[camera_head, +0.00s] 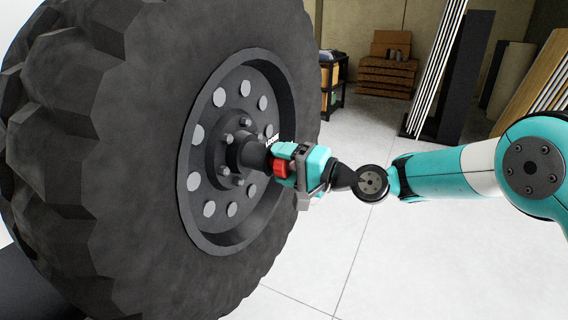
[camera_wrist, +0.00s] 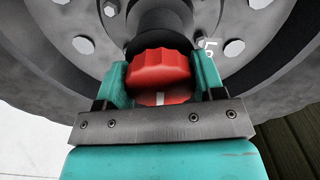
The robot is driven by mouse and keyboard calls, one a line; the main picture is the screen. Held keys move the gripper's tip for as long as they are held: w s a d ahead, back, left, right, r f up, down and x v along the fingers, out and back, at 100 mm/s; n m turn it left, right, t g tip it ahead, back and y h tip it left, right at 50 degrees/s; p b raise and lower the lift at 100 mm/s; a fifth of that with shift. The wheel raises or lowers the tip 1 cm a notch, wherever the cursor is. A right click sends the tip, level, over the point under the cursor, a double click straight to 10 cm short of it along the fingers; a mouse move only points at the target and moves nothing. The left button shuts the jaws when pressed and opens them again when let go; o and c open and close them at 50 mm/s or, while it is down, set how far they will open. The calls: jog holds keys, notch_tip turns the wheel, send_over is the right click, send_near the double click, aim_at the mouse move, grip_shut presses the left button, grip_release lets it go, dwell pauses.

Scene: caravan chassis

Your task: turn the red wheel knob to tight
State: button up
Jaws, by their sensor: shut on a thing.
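The red wheel knob (camera_head: 280,167) sits at the end of the dark hub (camera_head: 245,152) in the middle of the wheel. In the wrist view the knob (camera_wrist: 160,72) is ribbed, with a white mark on its near face. My gripper (camera_head: 296,166) is shut on the knob, one teal finger on each side, as the wrist view also shows (camera_wrist: 161,84). My gripper body hides part of the knob in the head view.
The big black tyre (camera_head: 90,120) fills the left, around a grey rim (camera_head: 205,225) with round holes and bolts. A black shelf (camera_head: 333,85), stacked wooden crates (camera_head: 388,75) and leaning panels (camera_head: 465,75) stand at the back. The pale floor (camera_head: 400,265) is clear.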

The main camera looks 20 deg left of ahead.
jog(key=o, duration=0.9)
jog(key=shift+s+d+b, duration=0.25)
jog(key=shift+d+b, duration=0.55)
jog(key=shift+d, duration=2.1)
jog(key=shift+s+d+b, duration=0.2)
jog(key=shift+d+b, duration=0.55)
jog(key=shift+d, duration=2.1)
jog(key=shift+s+d+b, duration=0.25)
jog(key=shift+d+b, duration=0.55)
jog(key=shift+d, duration=2.1)
